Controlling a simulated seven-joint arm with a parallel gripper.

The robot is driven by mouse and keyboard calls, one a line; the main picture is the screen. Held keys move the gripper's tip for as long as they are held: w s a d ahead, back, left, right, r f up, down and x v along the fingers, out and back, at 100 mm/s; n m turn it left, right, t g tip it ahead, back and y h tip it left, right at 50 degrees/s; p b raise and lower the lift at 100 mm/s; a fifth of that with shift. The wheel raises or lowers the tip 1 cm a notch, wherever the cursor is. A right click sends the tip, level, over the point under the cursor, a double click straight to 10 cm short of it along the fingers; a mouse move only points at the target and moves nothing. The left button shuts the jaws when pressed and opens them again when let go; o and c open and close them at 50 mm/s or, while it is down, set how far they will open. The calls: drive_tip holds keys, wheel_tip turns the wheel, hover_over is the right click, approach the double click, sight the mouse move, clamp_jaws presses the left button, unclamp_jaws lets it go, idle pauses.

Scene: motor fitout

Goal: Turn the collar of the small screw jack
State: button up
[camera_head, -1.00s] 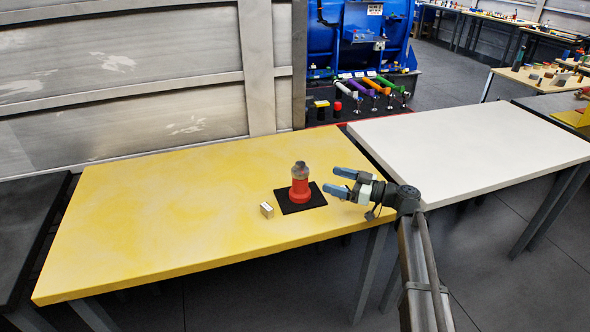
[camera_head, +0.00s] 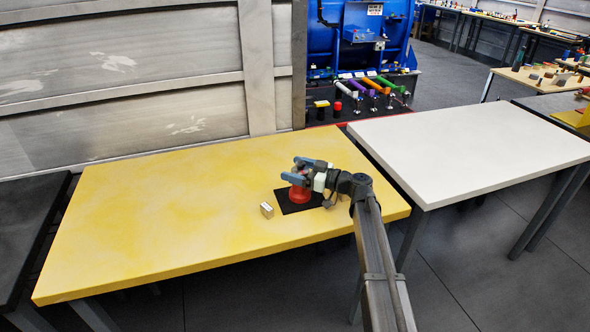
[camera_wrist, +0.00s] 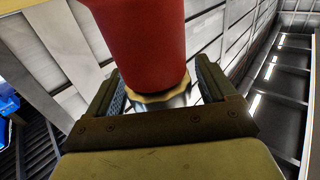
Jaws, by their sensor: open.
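The small screw jack has a red body (camera_head: 300,194) and stands upright on a black mat (camera_head: 284,206) on the yellow table. In the wrist view its red body (camera_wrist: 145,45) fills the top, with a brass and silvery collar (camera_wrist: 162,100) at its end. My gripper (camera_head: 291,170) is at the height of the jack's top and hides it in the head view. In the wrist view my gripper (camera_wrist: 157,80) is open, with one finger on each side of the collar. Gaps show between the collar and both fingers.
A small pale block (camera_head: 267,209) lies on the yellow table (camera_head: 170,215) just left of the mat. The rest of the yellow table is clear. An empty white table (camera_head: 470,150) stands to the right. A blue machine (camera_head: 340,40) and several coloured parts are behind.

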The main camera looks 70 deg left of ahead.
drive_tip(key=shift+s+a, duration=0.15)
drive_tip(key=shift+c, duration=0.2)
drive_tip(key=c, duration=0.9)
